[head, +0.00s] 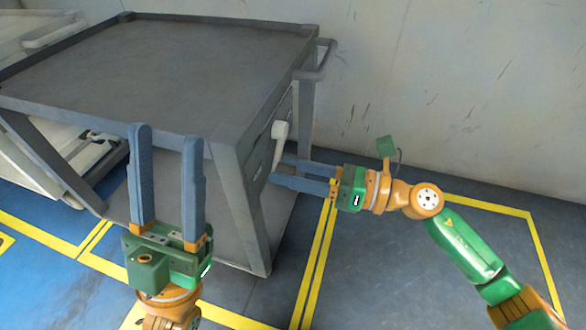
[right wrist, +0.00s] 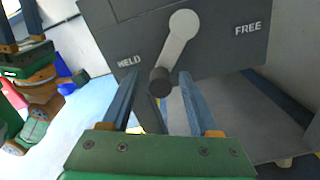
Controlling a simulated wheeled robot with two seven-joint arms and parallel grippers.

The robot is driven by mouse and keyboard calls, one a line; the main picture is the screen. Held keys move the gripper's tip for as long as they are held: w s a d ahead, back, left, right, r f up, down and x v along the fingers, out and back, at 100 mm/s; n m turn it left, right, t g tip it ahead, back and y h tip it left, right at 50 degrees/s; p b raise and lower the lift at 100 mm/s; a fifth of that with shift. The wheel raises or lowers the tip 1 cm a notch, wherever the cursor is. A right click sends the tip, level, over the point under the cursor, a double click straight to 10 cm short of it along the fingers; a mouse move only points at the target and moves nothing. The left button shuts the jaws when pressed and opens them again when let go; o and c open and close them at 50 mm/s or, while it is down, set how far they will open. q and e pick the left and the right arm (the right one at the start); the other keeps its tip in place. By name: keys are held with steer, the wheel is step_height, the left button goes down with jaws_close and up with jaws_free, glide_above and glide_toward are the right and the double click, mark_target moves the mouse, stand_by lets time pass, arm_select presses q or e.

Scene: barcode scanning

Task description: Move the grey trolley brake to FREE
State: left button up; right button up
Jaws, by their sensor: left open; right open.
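The grey trolley (head: 170,65) stands at the upper left of the head view. Its brake plate (right wrist: 105,25) carries the words HELD at left and FREE at right. The pale brake lever (right wrist: 177,42) hangs down from its pivot, leaning toward the HELD side, with a dark knob (right wrist: 160,81) at its lower end. The lever also shows in the head view (head: 279,140). My right gripper (head: 278,169) is open at the trolley's side, its fingers on either side of the knob; contact cannot be told. My left gripper (head: 166,134) is open and empty in front of the trolley.
A white trolley or rack (head: 55,165) stands behind at left. A scuffed pale wall (head: 450,90) runs behind. The blue-grey floor (head: 420,280) has yellow lines and is clear at right. A trolley leg (head: 245,205) stands between my two grippers.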

jaws_close()
steer(key=shift+f, duration=0.1)
stand_by(1.2)
